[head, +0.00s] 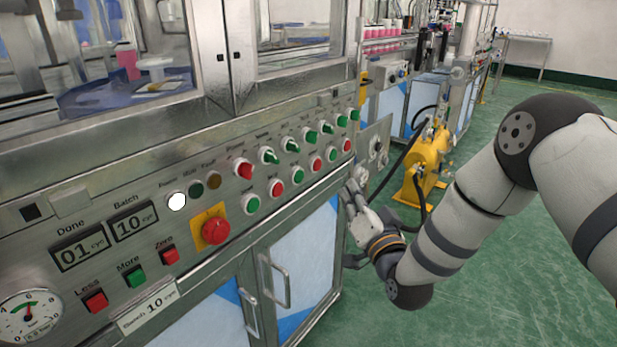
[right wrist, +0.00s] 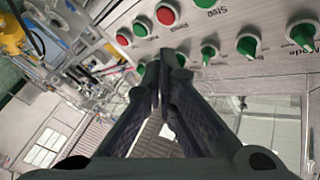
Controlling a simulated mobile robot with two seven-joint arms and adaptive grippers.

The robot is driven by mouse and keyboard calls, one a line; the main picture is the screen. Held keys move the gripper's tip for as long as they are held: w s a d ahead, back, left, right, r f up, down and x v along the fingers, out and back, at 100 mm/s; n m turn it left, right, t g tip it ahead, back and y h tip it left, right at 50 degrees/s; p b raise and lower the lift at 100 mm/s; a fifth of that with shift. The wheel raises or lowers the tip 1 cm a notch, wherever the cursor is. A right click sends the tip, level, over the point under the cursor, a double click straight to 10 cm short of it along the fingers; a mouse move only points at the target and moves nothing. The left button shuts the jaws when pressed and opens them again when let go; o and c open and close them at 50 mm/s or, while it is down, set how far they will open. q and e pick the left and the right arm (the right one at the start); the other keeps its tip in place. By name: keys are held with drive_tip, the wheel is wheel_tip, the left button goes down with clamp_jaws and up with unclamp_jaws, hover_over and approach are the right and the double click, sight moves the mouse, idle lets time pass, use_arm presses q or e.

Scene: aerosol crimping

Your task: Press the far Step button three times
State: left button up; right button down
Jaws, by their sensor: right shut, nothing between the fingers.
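The control panel (head: 130,190) on the machine front carries a lower row of green and red push buttons running to the far right end. Near that far end are a green button (head: 331,153) and a red button (head: 347,145). In the head view their labels are too small to read. In the right wrist view the panel is upside down, with a green button (right wrist: 140,28) between two red ones and the word "Step" readable at the top edge. My right gripper (head: 351,191) is shut and empty, just off the panel's far right end. Its closed fingertips (right wrist: 161,66) appear below the green button.
A row of selector knobs (head: 290,145) runs above the buttons. A red emergency stop (head: 215,230) on a yellow plate sits to the left. Metal door handles (head: 272,280) stick out below. A yellow machine (head: 428,160) stands behind my right arm. Green floor is clear at right.

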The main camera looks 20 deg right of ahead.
sight(299, 177)
drive_tip(key=shift+r, duration=0.15)
use_arm(q)
drive_tip(key=shift+s, duration=0.1)
drive_tip(key=shift+g, duration=0.3)
drive_tip(key=b+x, duration=0.4)
drive_tip(key=shift+f, duration=0.1)
use_arm(e)
drive_tip(key=w+a, duration=0.5)
drive_tip(key=w, duration=0.2)
drive_tip(key=shift+a, duration=0.2)
idle(0.6)
use_arm(q)
drive_tip(key=shift+f, duration=0.1)
use_arm(e)
drive_tip(key=shift+w+a, duration=0.25)
